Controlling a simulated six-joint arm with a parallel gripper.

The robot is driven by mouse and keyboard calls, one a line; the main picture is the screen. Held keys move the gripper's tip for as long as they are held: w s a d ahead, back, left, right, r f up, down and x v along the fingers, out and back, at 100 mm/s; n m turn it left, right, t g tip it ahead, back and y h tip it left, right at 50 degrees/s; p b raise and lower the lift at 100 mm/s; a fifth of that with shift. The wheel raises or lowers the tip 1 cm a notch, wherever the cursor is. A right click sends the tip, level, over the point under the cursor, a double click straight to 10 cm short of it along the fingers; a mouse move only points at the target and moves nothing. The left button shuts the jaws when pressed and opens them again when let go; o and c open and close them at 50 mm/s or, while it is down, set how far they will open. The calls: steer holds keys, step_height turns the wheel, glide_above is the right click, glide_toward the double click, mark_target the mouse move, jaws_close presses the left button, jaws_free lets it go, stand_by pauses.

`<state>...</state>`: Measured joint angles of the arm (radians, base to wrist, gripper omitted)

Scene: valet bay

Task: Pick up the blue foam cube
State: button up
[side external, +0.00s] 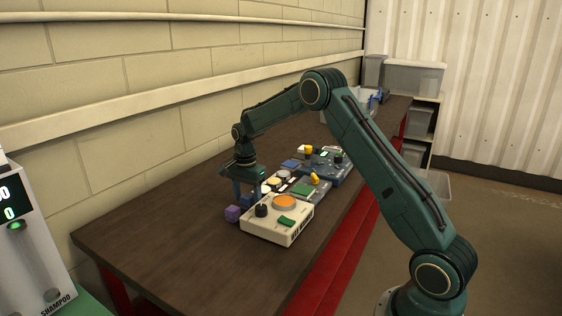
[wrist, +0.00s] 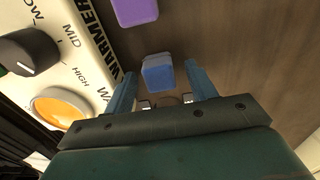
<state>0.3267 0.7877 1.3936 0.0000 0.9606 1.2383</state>
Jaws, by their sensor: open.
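The blue foam cube (wrist: 158,74) lies on the dark wooden bench top in the wrist view, in the gap between my two blue fingers, near their tips. My gripper (wrist: 163,70) is open, with a gap visible on both sides of the cube. In the side view my gripper (side external: 247,198) points down close to the bench, beside the cream warmer box. There I cannot clearly make out the blue cube among the fingers. A purple cube (wrist: 134,10) lies just beyond the blue one; it also shows in the side view (side external: 233,213).
The cream warmer box (side external: 279,218), with a black knob and orange disc, stands close beside my gripper. More panels with knobs and buttons (side external: 325,164) line the bench behind it. The bench's near left part (side external: 150,240) is clear. A block wall runs along the left.

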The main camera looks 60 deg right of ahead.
mark_target(247, 196)
steer(key=shift+f, duration=0.4)
steer(key=c, duration=1)
steer(key=shift+r, duration=0.15)
steer(key=shift+c, duration=0.2)
step_height(247, 196, up, 20)
stand_by(0.5)
steer(key=o, duration=0.4)
steer(key=c, duration=0.3)
